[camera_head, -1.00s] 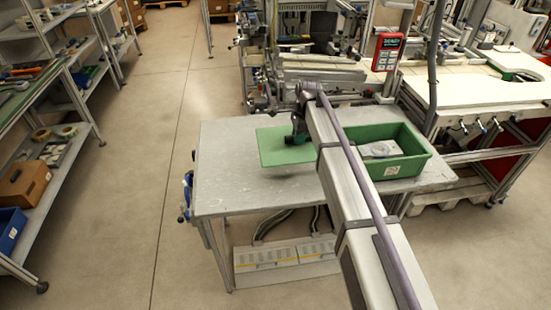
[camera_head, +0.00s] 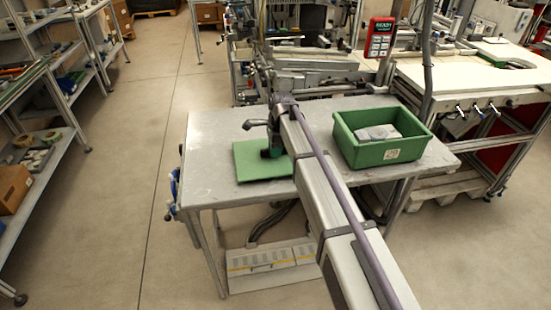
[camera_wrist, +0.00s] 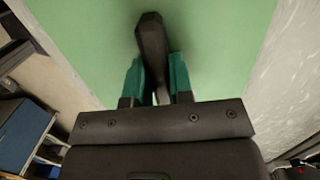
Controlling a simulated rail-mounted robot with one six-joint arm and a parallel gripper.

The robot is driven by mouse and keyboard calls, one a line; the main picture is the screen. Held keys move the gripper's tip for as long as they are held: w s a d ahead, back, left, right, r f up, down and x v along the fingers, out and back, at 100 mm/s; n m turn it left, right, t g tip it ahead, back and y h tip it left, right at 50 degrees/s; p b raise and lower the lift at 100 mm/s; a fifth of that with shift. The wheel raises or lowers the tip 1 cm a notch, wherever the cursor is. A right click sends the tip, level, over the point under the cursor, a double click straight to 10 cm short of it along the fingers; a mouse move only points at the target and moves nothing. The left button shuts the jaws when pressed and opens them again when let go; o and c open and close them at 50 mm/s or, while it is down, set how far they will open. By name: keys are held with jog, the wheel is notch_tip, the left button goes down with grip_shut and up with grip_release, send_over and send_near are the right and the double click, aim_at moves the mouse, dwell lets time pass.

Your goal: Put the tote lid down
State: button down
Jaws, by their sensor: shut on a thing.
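The tote lid (camera_head: 250,172) is a flat green panel at the left part of the grey table (camera_head: 215,137). It lies level on the tabletop or just above it; I cannot tell whether it touches. My gripper (camera_head: 270,153) is over the lid. In the wrist view, the teal fingers of my gripper (camera_wrist: 156,80) are shut on the lid's dark handle (camera_wrist: 150,38), and the green lid (camera_wrist: 220,45) fills most of the picture. The green tote (camera_head: 385,154) stands open on the right of the table, with grey items inside.
Bare tabletop lies between the lid and the tote and behind the lid. A machine frame (camera_head: 310,80) stands behind the table. A red control box (camera_head: 381,38) is on a post at the back right. Shelves (camera_head: 40,150) stand across the aisle at left.

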jog(key=shift+f+p, duration=0.3)
jog(key=shift+f, duration=0.2)
jog(key=c, duration=1)
grip_release()
jog(key=shift+r, duration=0.15)
jog(key=r+p, duration=0.4)
jog(key=d+r+p, duration=0.1)
jog(key=r+p, duration=0.7)
jog(key=shift+w+d, duration=0.2)
jog(key=shift+s, duration=0.1)
